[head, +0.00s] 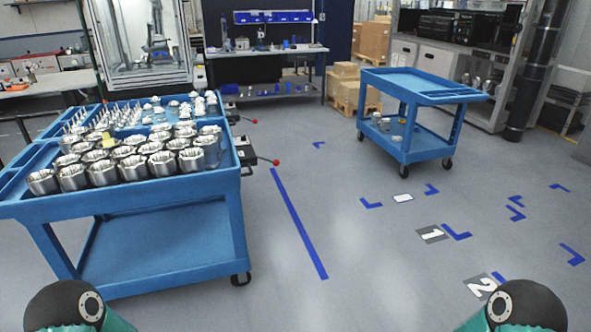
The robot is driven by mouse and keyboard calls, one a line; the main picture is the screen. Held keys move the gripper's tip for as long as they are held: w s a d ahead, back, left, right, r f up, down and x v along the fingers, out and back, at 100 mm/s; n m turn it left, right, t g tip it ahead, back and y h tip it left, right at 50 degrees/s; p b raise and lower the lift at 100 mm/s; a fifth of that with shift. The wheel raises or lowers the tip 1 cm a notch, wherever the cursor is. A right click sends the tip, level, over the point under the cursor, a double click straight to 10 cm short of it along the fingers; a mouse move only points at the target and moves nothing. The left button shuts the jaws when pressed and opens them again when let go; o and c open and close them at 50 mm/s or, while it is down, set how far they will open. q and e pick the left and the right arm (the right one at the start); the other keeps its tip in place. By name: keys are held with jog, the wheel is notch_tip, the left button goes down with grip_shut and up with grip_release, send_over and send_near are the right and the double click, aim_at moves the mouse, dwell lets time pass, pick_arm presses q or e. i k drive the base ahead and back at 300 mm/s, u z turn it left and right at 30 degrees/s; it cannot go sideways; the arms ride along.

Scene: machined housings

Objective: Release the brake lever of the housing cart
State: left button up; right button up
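The housing cart (222,190) is a blue two-shelf cart at the left in the head view. Several silver machined housings (103,172) stand in rows on its top tray. A black lever with a red knob (276,162) sticks out to the right from a dark bracket at the cart's right side, near the top. I cannot tell from this view whether the brake is set. A black caster (240,279) shows under the near right corner. Neither of my grippers is in view; only rounded parts of my arms show at the bottom left and bottom right corners.
Directly behind stands another blue cart (217,108) with small parts and a similar red-knobbed lever (254,121). A third blue cart (408,84) stands back right. Blue floor tape (298,223) runs right of the housing cart. The floor in the middle is clear.

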aim_at(276, 163)
jog(key=u, duration=0.15)
jog(key=i, duration=0.9)
jog(key=z, duration=0.05)
